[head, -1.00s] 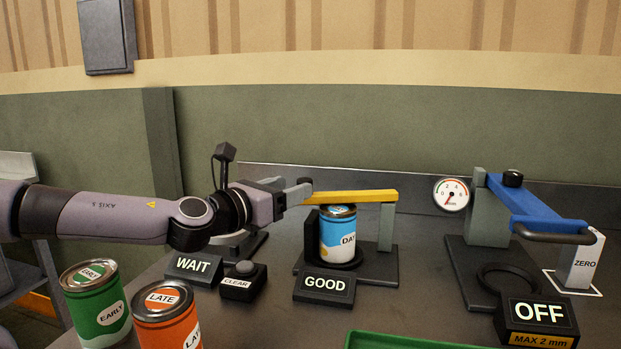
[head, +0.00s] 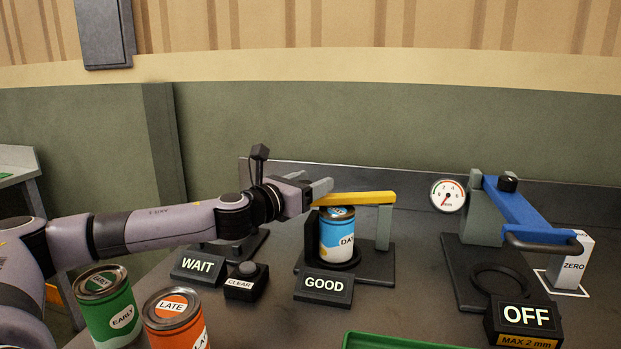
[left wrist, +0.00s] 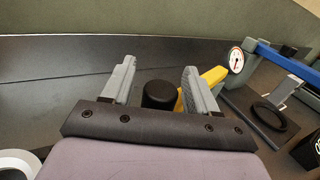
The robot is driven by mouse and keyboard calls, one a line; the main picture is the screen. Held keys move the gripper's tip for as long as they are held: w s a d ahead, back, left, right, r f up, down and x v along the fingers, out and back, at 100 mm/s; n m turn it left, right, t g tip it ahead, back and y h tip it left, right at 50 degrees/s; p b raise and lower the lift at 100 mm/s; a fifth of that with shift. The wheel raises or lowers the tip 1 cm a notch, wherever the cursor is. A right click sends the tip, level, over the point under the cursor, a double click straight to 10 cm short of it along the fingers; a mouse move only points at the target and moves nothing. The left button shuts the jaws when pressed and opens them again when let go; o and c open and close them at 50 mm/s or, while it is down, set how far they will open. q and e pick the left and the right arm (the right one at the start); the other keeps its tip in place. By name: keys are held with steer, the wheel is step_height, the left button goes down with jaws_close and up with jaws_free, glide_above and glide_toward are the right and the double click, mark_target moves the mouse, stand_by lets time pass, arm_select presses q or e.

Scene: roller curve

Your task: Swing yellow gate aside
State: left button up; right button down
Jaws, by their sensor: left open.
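The yellow gate (head: 358,198) is a flat bar across the top of a dark stand, resting toward a grey post at its right. A blue and white can (head: 337,238) stands under it. My left gripper (head: 322,188) is open at the bar's left end. In the left wrist view the open fingers (left wrist: 160,72) stand on either side of a black knob (left wrist: 158,95), with gaps beside it. The yellow gate (left wrist: 213,77) shows there beyond the right finger, which partly covers it. The knob is hidden in the head view. My right gripper is not in view.
A GOOD sign (head: 324,287), WAIT sign (head: 198,264) and CLEAR button (head: 246,283) stand in front. Green (head: 108,308) and orange (head: 174,318) cans are front left. A blue-armed gauge stand (head: 525,215) with an OFF sign (head: 525,316) is at right.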

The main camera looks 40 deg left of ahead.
arm_select(q)
steer(key=shift+w, duration=0.1)
jaws_close()
stand_by(0.4)
